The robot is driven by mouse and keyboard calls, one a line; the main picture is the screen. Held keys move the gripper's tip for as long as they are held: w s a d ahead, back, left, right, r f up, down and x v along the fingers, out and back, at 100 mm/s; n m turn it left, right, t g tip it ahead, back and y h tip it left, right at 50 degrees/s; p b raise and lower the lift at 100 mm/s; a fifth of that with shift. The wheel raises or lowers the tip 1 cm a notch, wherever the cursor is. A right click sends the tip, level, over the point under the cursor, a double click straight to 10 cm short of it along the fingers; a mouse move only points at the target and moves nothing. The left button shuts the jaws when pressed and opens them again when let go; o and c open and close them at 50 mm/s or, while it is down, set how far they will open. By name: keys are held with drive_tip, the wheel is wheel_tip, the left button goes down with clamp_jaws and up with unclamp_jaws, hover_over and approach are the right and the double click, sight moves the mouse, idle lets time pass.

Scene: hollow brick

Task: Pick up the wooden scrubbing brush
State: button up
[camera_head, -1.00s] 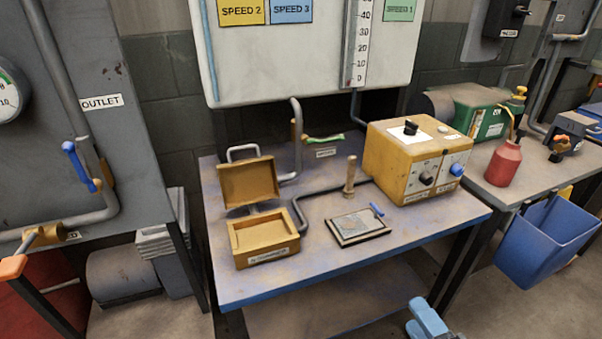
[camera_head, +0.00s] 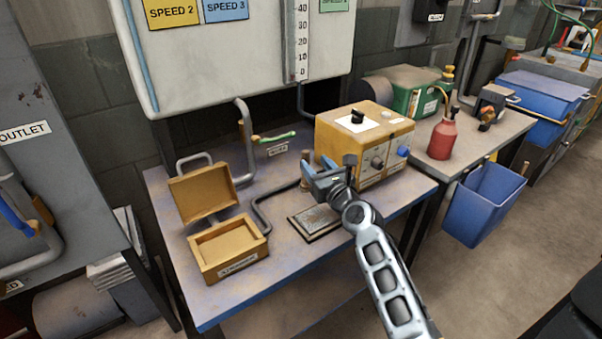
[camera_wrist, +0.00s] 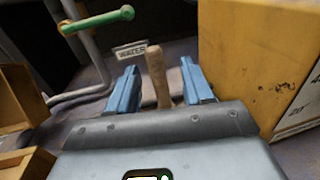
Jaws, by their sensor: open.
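The wooden scrubbing brush stands upright on the workbench (camera_head: 290,275). In the wrist view its brown handle (camera_wrist: 157,75) rises between the two blue fingers, slightly left of centre, with its lower part hidden by my gripper body. In the head view only a bit of the brush top (camera_head: 306,157) seems to show behind my gripper (camera_head: 320,175). My gripper is open, with one finger on each side of the handle. I see no clear contact; a gap shows on both sides of the handle.
A yellow control box (camera_head: 365,145) stands close on the right, also large in the wrist view (camera_wrist: 255,60). A dark-framed plate (camera_head: 315,222) lies in front. An open wooden box (camera_head: 228,247) is at left. A bent pipe and green-handled valve (camera_wrist: 97,20) are behind.

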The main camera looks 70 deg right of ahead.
sight(308, 158)
drive_tip(key=x, duration=0.5)
drive_tip(key=shift+w+a+p, duration=0.2)
drive_tip(key=shift+w+p, duration=0.1)
clamp_jaws()
drive_tip(key=shift+r, duration=0.15)
